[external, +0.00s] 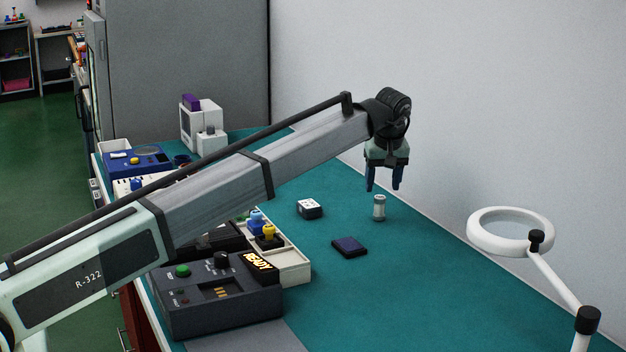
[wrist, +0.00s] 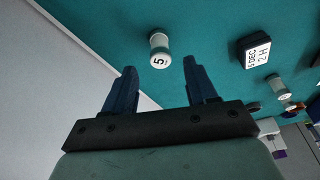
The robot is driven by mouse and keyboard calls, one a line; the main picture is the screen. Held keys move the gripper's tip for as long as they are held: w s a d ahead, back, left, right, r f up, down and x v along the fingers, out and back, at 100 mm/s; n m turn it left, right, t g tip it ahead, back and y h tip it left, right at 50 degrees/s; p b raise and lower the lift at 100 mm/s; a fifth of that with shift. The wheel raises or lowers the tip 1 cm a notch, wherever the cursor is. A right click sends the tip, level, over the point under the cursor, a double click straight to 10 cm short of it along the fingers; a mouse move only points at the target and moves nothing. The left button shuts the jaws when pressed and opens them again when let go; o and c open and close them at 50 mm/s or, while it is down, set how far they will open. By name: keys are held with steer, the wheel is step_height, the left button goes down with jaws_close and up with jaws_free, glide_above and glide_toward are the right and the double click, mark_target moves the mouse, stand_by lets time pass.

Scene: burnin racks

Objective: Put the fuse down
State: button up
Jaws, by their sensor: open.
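The fuse appears to be the small pale cylinder (external: 379,207) standing upright on the green mat. In the wrist view a cylinder with a white "5" end (wrist: 160,48) shows beyond the fingertips; it seems to be the same piece. My gripper (external: 384,187) points down just above the cylinder, apart from it as far as I can see. In the wrist view its two blue fingers (wrist: 160,70) are spread with nothing between them.
A labelled white-and-black block (external: 309,208) and a dark blue pad (external: 349,247) lie left of the cylinder. A tester reading READY (external: 220,297) and a tray (external: 293,268) stand nearer. A white ring lamp (external: 485,247) is at right. The mat's right part is clear.

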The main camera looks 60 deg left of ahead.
steer(key=shift+v, duration=2.25)
